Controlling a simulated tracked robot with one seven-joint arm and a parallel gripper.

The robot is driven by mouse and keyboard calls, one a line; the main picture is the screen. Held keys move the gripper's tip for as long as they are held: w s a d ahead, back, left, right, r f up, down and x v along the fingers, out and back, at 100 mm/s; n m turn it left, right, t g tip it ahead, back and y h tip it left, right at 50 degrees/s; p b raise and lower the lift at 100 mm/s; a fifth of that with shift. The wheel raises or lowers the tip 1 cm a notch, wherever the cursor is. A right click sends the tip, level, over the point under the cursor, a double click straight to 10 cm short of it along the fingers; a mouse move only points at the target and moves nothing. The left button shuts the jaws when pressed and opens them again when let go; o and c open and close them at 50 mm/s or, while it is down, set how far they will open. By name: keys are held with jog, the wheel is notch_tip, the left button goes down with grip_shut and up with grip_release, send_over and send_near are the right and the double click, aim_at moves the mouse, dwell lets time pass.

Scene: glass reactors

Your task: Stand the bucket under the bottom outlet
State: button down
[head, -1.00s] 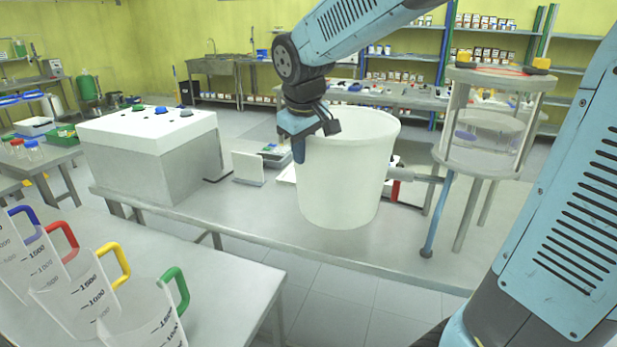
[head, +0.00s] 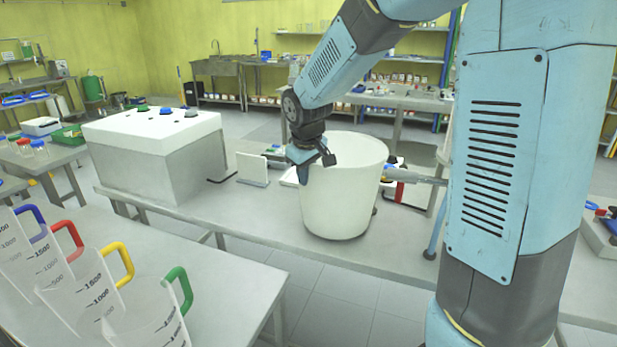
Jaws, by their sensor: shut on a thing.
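The white bucket (head: 345,195) is upright over the grey steel bench, near its front edge. My gripper (head: 304,174) is shut on the bucket's left rim, one finger outside the wall. The bottom outlet (head: 412,177), a grey horizontal pipe with a red part, shows just right of the bucket's upper wall. The bucket is beside this pipe, not under it. Its rim stands higher than the pipe. The glass reactor is hidden behind my arm; only a blue leg (head: 434,232) shows. I cannot tell whether the bucket's base touches the bench.
A white-topped box (head: 155,150) with coloured knobs stands on the bench's left. A small white panel (head: 252,169) stands between it and the bucket. Several measuring jugs with coloured handles (head: 120,265) stand on the front left table. Bare bench (head: 255,210) lies left of the bucket.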

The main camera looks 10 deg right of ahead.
jog(key=shift+f, duration=0.5)
jog(key=c, duration=1.1)
grip_release()
jog(key=shift+c, duration=0.2)
